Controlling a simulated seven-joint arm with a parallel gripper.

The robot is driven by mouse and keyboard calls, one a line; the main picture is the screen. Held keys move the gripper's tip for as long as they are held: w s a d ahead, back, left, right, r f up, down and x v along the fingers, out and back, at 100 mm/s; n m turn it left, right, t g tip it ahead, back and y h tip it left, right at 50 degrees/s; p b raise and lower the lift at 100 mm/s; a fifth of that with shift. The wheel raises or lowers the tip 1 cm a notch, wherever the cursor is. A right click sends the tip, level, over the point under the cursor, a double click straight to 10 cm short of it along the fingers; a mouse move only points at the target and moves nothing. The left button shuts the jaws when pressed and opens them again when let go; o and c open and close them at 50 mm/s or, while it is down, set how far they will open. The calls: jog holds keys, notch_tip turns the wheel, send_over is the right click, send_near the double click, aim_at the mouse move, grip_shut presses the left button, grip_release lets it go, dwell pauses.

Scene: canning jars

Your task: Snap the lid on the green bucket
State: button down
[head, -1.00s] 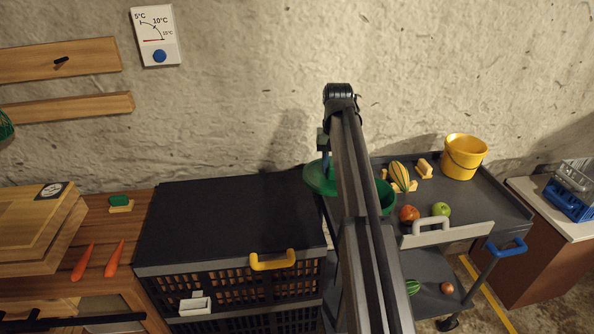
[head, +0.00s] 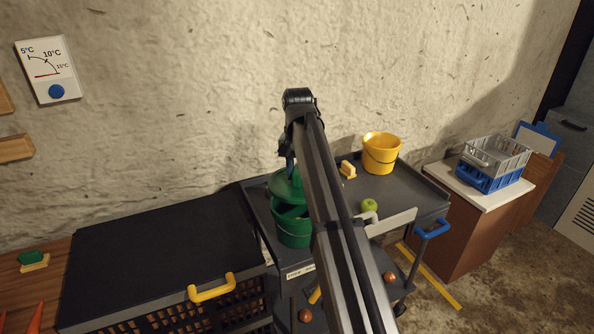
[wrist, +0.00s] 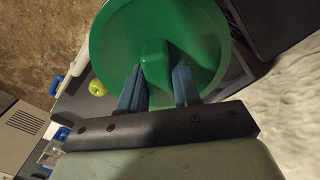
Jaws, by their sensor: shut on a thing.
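The green bucket (head: 293,232) stands on the grey cart top, near its left end, partly behind my arm. The round green lid (head: 282,187) is above the bucket and overlaps its far rim in the head view. A dark gap shows between the lid and the near rim, so the lid is not flush all round. In the wrist view the lid (wrist: 112,45) fills the middle and hides the bucket. My gripper (wrist: 158,85) has its blue fingers on both sides of the lid's raised handle, shut on it. In the head view my gripper (head: 287,160) is partly hidden by my arm.
A black-topped crate stack (head: 165,260) stands left of the cart. Stacked grey and blue crates (head: 490,165) sit on a cabinet at right. The wall is close behind.

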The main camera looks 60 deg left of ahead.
jog(key=shift+f, duration=3.1)
jog(key=shift+f, duration=0.15)
jog(key=shift+c, duration=1.2)
grip_release()
jog(key=shift+r, duration=3.5)
